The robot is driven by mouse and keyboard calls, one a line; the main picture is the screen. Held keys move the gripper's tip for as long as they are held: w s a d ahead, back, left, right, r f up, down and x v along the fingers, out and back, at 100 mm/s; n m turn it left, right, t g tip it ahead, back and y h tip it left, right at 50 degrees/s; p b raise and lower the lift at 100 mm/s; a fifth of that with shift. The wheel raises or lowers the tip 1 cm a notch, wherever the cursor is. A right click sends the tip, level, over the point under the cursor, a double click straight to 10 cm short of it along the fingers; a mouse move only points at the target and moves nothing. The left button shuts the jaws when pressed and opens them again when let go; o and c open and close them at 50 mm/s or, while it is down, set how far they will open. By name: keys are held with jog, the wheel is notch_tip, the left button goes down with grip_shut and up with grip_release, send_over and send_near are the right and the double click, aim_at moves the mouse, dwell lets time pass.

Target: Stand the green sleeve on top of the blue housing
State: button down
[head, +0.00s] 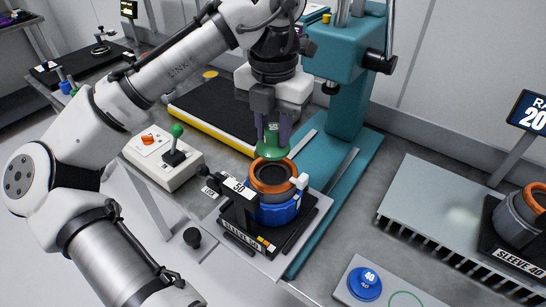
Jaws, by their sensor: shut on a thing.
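The green sleeve (270,146) hangs upright below my gripper (271,128), which is shut on its upper part. The sleeve's lower end is at the back rim of the orange-topped ring in this view; whether they touch I cannot tell. The blue housing (277,212) stands in a black fixture marked SLEEVE 50. An orange ring (272,174) with a dark round opening sits at its top. A white-and-black clamp with a tag reading 50 is at its left side, and a white block is at its right.
A teal press (350,90) stands right behind the fixture. A control box (163,162) with a green-knobbed lever is at left. A grey ridged rack (440,215) with another ring in a SLEEVE 40 holder is at right. A blue disc (365,283) marked 40 lies in front.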

aim_at(273, 127)
jog(key=shift+f, duration=3.3)
jog(key=shift+f, duration=0.15)
jog(key=c, duration=1.1)
grip_release()
notch_tip(273, 127, up, 12)
jog(key=shift+r, duration=0.2)
